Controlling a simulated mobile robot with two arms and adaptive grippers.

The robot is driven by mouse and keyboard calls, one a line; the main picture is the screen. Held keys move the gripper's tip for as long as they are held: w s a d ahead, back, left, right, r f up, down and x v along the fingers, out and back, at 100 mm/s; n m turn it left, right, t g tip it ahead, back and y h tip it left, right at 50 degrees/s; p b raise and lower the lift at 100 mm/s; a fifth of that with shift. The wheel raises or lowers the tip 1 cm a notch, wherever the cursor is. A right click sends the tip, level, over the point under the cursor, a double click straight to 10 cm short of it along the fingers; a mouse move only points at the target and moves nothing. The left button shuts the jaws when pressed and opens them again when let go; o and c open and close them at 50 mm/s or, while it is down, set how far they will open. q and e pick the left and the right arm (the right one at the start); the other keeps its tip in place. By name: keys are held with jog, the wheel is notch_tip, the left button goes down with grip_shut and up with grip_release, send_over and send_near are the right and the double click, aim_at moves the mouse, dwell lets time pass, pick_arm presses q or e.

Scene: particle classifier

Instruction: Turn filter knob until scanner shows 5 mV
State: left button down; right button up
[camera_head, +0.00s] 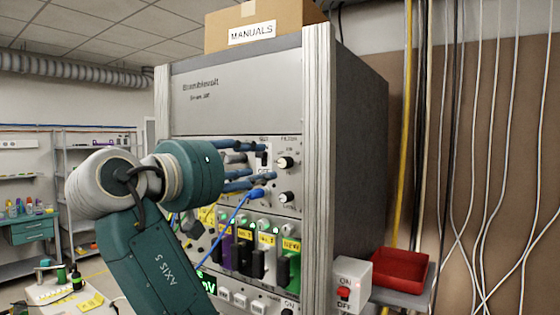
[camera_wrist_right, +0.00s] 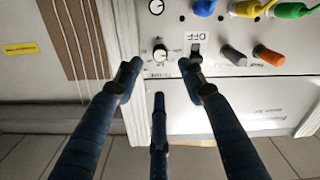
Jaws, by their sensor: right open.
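The filter knob (camera_head: 285,163) is black with a light face, under the FILTER label on the rack's front panel. It also shows in the right wrist view (camera_wrist_right: 160,50), which sees the panel upside down. My right gripper (camera_head: 255,165) is open and empty in front of the panel, its dark blue fingers pointing at it. In the wrist view its fingertips (camera_wrist_right: 160,80) are spread around the knob's line of sight, apparently short of the knob. A green-lit display (camera_head: 207,283) is partly hidden by my arm, so its reading cannot be read. My left gripper is out of view.
A toggle switch (camera_wrist_right: 196,50) marked OFF sits beside the knob, and another knob (camera_head: 287,197) sits below it. A blue cable (camera_head: 240,208) hangs from the panel. A red bin (camera_head: 400,267) and a switch box (camera_head: 350,285) are at the rack's right.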

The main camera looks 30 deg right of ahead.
aim_at(282, 163)
jog(key=p+x, duration=0.4)
jog(key=x, duration=0.5)
jog(key=shift+w+d+f, duration=0.1)
jog(key=shift+w+d, duration=0.1)
jog(key=shift+d, duration=0.1)
jog(key=shift+c, duration=0.2)
grip_shut()
